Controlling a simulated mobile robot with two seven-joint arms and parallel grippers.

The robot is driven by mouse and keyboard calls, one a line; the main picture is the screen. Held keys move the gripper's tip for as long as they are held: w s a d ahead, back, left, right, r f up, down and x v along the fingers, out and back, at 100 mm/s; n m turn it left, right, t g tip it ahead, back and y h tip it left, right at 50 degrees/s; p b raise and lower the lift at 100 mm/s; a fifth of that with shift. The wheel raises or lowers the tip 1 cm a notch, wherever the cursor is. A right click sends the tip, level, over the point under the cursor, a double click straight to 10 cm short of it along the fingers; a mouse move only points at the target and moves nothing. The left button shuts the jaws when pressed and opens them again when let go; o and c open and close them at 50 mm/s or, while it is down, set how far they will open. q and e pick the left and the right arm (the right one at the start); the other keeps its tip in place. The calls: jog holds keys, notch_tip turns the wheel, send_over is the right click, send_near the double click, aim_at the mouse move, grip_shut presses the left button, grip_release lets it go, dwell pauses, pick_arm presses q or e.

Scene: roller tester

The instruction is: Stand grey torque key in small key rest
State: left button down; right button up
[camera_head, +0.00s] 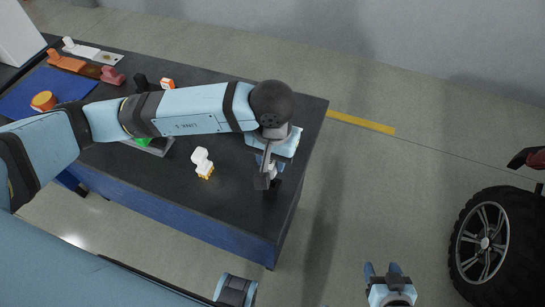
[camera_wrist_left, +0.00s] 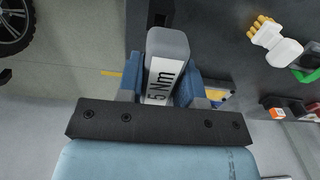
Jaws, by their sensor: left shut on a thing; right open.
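My left gripper (camera_head: 268,165) is over the right end of the dark bench. In the left wrist view its blue fingers (camera_wrist_left: 160,92) are shut on the grey torque key (camera_wrist_left: 167,45), which has a white label reading "5 Nm". The key's lower end is hidden by the gripper in that view. In the head view the arm and gripper cover most of the key. I cannot make out the small key rest for certain, nor whether the key touches anything below. My right gripper (camera_head: 384,271) is open and empty, over the floor right of the bench.
A white piece with yellow prongs (camera_head: 203,163) lies on the bench (camera_head: 235,205) left of the gripper. A green item (camera_head: 143,142) sits in a grey tray under my arm. An orange-and-white box (camera_head: 167,84) stands farther back. A wheel (camera_head: 490,240) is at right.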

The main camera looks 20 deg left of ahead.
dwell(0.3)
pick_arm(q)
jog(key=shift+f, duration=0.15)
jog(key=shift+f+b, duration=2.55)
jog(key=shift+b, duration=0.45)
jog(key=c, duration=0.7)
grip_release()
